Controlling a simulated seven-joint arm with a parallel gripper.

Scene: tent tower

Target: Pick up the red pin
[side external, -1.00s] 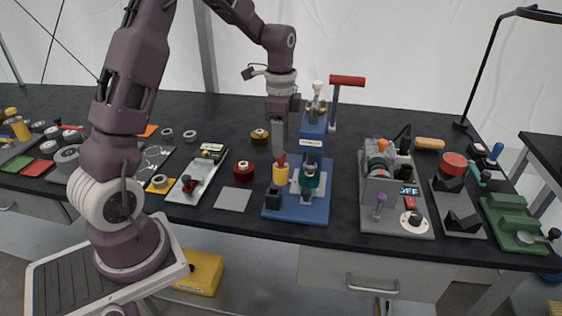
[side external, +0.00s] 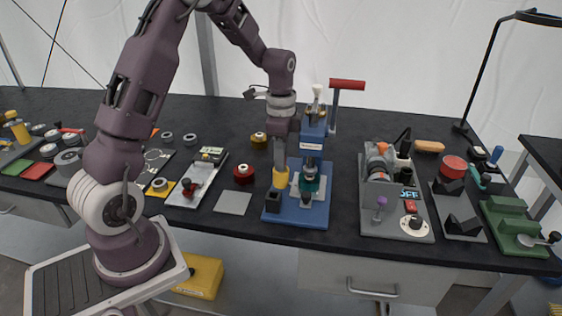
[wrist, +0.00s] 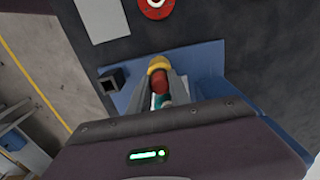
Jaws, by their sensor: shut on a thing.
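The red pin (wrist: 160,84) shows in the wrist view between my two fingers, above a yellow cylinder (wrist: 158,64). The fingers hide the pin in the side view. I cannot tell whether its lower end sits inside the cylinder. A teal part (side external: 309,184) stands just right of the cylinder, under the press.
A black square block (side external: 273,201) stands on the base's front left corner. The press column with its red handle (side external: 347,85) rises behind right. A grey plate (side external: 233,202) and a red round part (side external: 243,173) lie to the left. A grey machine (side external: 392,200) stands to the right.

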